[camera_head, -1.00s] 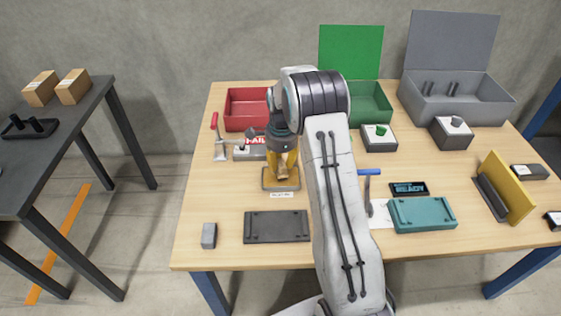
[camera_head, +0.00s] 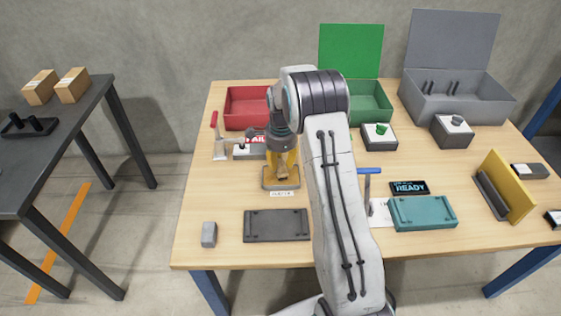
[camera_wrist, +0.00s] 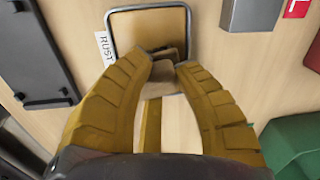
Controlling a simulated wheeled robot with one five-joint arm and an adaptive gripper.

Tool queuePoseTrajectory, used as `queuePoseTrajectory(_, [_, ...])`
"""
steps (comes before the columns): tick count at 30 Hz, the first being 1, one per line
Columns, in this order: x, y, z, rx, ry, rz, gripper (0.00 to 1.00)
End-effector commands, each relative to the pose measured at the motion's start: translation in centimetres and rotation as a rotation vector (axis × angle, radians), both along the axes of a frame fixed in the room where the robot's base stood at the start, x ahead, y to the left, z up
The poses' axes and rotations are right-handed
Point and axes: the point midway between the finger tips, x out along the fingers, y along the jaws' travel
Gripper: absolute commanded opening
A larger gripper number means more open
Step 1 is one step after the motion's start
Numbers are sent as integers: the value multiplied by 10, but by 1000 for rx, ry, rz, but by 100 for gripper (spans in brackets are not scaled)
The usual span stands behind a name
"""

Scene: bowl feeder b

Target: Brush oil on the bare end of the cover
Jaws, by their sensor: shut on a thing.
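My gripper (camera_head: 283,174) has its yellow fingers closed in, low over a small metal-rimmed tray (camera_head: 266,184) with a label at its front edge. In the wrist view the fingertips (camera_wrist: 164,58) are shut on a small brown piece (camera_wrist: 171,54), mostly hidden by them; I cannot tell if it is a brush. The same tray (camera_wrist: 113,25) lies beyond the fingertips. A dark grey plate with small knobs (camera_head: 276,226) lies in front, and a teal plate with knobs (camera_head: 422,213) lies to the right. I cannot tell which is the cover, nor see a bare end.
A small grey block (camera_head: 209,235) is at front left. A blue-handled tool (camera_head: 369,172) and a READY display (camera_head: 410,188) are right of my arm. A yellow upright panel (camera_head: 507,185) stands far right.

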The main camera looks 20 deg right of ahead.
Motion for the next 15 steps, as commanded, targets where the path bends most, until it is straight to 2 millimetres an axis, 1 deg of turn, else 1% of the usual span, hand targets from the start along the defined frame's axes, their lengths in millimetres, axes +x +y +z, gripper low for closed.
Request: queuePoseTrajectory(15, [0,0,-6,0,0,0,0])
